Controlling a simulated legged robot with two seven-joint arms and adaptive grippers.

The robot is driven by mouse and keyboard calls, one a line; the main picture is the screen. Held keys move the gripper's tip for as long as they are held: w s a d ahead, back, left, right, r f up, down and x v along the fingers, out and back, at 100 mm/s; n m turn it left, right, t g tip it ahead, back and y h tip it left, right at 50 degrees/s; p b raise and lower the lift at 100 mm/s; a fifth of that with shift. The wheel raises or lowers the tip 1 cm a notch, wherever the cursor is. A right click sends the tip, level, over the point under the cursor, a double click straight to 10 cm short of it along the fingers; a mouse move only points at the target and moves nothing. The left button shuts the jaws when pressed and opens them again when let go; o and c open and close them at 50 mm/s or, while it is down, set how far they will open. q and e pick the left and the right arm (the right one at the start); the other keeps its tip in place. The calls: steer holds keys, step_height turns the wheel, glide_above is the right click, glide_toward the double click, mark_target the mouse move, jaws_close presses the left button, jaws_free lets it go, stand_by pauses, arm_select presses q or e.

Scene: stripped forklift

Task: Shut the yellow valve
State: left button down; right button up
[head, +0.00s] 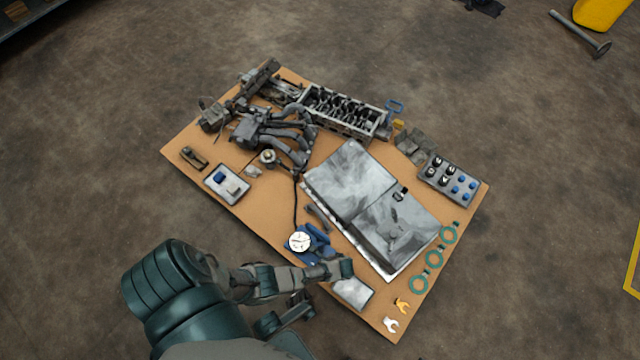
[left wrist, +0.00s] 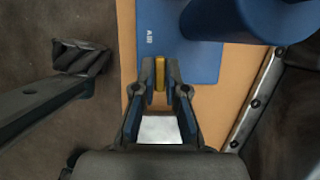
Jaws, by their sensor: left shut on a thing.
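The yellow valve (left wrist: 160,72) shows in the left wrist view as a narrow upright yellow handle against a blue plate. My left gripper (left wrist: 160,85) is shut on it, with one finger on each side. In the head view my left gripper (head: 343,268) is at the near edge of the board, just right of a blue device (head: 318,240) with a round white gauge (head: 299,242). The valve is hidden there behind my gripper. How far the valve is turned is hard to tell. My right gripper is not in view.
A pale flat plate (head: 354,292) lies by my gripper. Open floor surrounds the board.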

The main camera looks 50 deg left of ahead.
arm_select(q)
steer(key=c, duration=1.2)
jaws_free()
steer(key=shift+w+d, duration=0.1)
steer(key=shift+d, duration=0.05)
steer(key=shift+r, duration=0.1)
steer(key=v, duration=1.1)
steer(key=shift+d+r, duration=0.3)
